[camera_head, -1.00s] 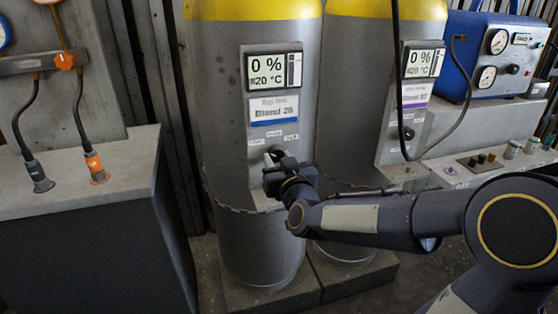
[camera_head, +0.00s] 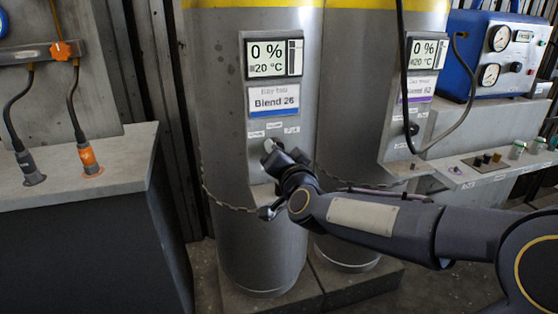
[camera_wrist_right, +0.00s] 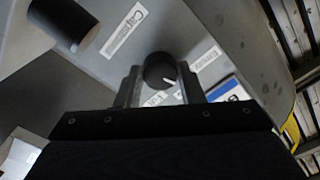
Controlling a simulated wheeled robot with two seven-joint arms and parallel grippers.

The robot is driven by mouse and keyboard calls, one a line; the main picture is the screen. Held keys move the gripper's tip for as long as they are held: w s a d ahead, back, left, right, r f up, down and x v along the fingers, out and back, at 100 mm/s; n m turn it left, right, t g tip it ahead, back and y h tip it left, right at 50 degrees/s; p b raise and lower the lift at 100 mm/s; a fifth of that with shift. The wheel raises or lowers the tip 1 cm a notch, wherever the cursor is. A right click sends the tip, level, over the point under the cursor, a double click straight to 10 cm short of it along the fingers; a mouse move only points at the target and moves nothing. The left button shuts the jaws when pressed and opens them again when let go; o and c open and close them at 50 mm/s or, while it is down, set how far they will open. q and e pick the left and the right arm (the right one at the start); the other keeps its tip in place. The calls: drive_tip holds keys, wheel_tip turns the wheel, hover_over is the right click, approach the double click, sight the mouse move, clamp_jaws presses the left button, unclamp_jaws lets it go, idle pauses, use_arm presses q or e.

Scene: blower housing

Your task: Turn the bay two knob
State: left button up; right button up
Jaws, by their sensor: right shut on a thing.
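The left grey cylinder (camera_head: 225,120) carries a panel with a display (camera_head: 273,57) reading 0 % and 20 °C and a label (camera_head: 273,100) reading Blend 26; the line above is blurred. The panel's round dark knob (camera_wrist_right: 158,68) has a white pointer mark and sits between my right gripper's two fingers (camera_wrist_right: 160,85) in the wrist view. My right gripper is shut on this knob. In the head view, my right gripper (camera_head: 270,152) is at the panel below the small white labels and hides most of the knob. My left gripper is not in view.
A second cylinder (camera_head: 350,100) to the right has its own display (camera_head: 426,58) and dark knob (camera_head: 411,128). A black hose hangs before it. A blue gauge box (camera_head: 500,55) stands far right. A grey bench (camera_head: 115,160) with cables is left. A chain (camera_head: 225,205) crosses the cylinder.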

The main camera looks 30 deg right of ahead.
drive_tip(key=shift+m+b, duration=0.8)
drive_tip(key=shift+m, duration=1)
drive_tip(key=o, duration=1)
drive_tip(key=p+v, duration=0.2)
drive_tip(key=v, duration=0.5)
drive_tip(key=shift+s+a, duration=0.15)
drive_tip(key=shift+s, duration=0.25)
